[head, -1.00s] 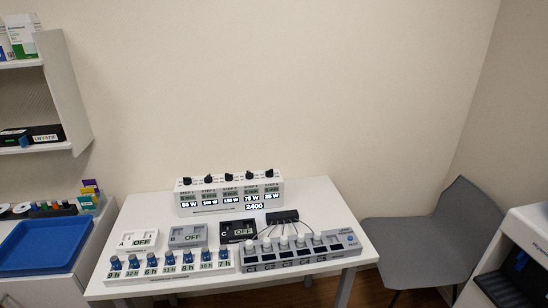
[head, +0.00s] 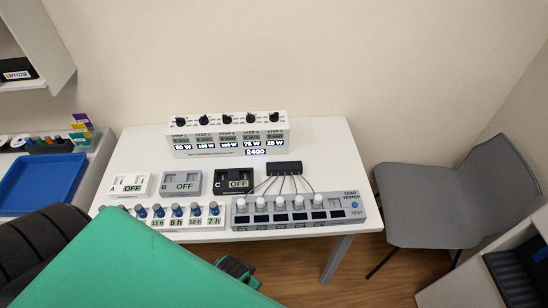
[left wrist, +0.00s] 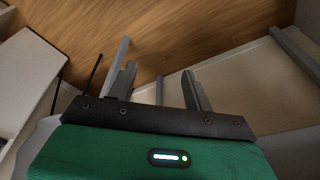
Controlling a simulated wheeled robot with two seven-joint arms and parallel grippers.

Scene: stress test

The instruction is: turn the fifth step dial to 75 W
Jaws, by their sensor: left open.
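The white step unit (head: 230,151) stands at the back of the table, with a row of black dials on top. The fifth step dial (head: 274,117) is the rightmost one, and the readout below it (head: 276,142) seems to show 25 W. The fourth step's readout (head: 252,143) seems to show 75 W. My left arm, green, crosses the bottom of the head view, well in front of the unit. My left gripper (left wrist: 160,90) is open and empty in the left wrist view, with wooden floor beyond its fingers. No dial shows there. My right gripper is not in view.
On the table (head: 330,150), three OFF switch boxes (head: 181,184) stand before the unit, with a black cable block (head: 284,168) beside them. A blue-knobbed timer row (head: 165,222) and a grey load tester (head: 300,212) line the front edge. A grey chair (head: 430,205) stands right.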

